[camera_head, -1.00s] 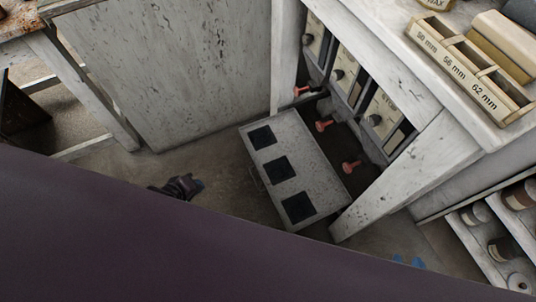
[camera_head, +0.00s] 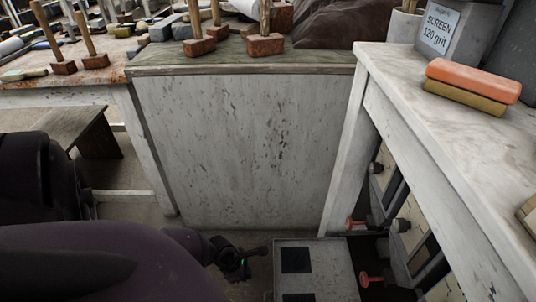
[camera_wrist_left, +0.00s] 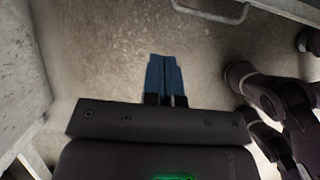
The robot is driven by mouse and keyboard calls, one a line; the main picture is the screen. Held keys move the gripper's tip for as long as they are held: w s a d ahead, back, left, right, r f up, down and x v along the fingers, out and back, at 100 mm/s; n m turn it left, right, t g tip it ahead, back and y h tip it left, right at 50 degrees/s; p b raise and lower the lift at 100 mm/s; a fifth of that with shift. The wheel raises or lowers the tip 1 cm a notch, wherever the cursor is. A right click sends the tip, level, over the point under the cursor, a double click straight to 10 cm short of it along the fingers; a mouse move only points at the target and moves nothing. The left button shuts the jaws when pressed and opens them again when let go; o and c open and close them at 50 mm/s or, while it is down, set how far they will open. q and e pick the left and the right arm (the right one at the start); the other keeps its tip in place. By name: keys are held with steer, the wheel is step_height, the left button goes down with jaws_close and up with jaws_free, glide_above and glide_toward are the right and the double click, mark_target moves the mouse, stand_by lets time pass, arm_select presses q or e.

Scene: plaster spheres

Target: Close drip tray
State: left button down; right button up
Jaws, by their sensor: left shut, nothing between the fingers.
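The drip tray (camera_head: 333,262) is a grey box with black square openings in its top. It stands pulled out from under the red taps at the bottom of the head view, and its lower part is cut off. My left gripper (camera_head: 260,250) is just left of the tray's far end, pointing toward it; I cannot tell whether it touches. In the left wrist view its blue fingers (camera_wrist_left: 165,74) are shut with nothing between them, above bare floor. A thin metal handle (camera_wrist_left: 212,14) shows at the top of that view, apart from the fingers. My right gripper is out of view.
A pale stained panel (camera_head: 240,150) stands behind my left gripper. A cabinet leg (camera_head: 345,165) rises by the tray's far end. Red taps (camera_head: 372,279) stick out right of the tray. A white worktop (camera_head: 420,110) overhangs at the right.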

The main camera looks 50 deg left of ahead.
arm_select(q)
steer(key=w+d+f+b, duration=0.4)
steer(key=w+f+b, duration=0.1)
steer(key=f, duration=0.3)
steer(key=shift+w+d+f+b, duration=0.3)
steer(key=shift+w+f+b, duration=0.05)
steer(key=shift+w+f, duration=0.1)
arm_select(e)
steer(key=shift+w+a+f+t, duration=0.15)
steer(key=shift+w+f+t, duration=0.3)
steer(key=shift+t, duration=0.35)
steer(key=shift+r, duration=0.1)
